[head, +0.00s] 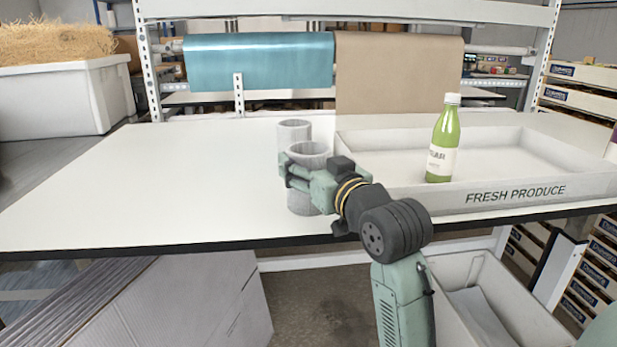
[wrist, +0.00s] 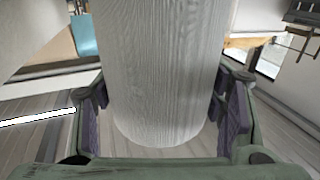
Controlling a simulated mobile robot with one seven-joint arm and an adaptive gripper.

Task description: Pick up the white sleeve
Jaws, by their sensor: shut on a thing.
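Two pale grey-white sleeves with open, round tops are in the head view. My gripper (head: 300,168) is shut on the nearer sleeve (head: 304,202), with its fingers on either side of the upper part. This sleeve stands upright near the table's front edge; I cannot tell whether its base touches the tabletop. In the wrist view the held sleeve (wrist: 160,75) fills the middle, with streaked grain on its surface, between the gripper's two padded fingers (wrist: 165,112). The other sleeve (head: 294,129) stands just behind it, partly hidden.
A white tray marked FRESH PRODUCE (head: 550,194) lies to the right, with a green bottle (head: 442,142) standing in it. The left part of the white table (head: 150,180) is clear. Blue (head: 258,62) and brown (head: 398,75) paper rolls hang behind.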

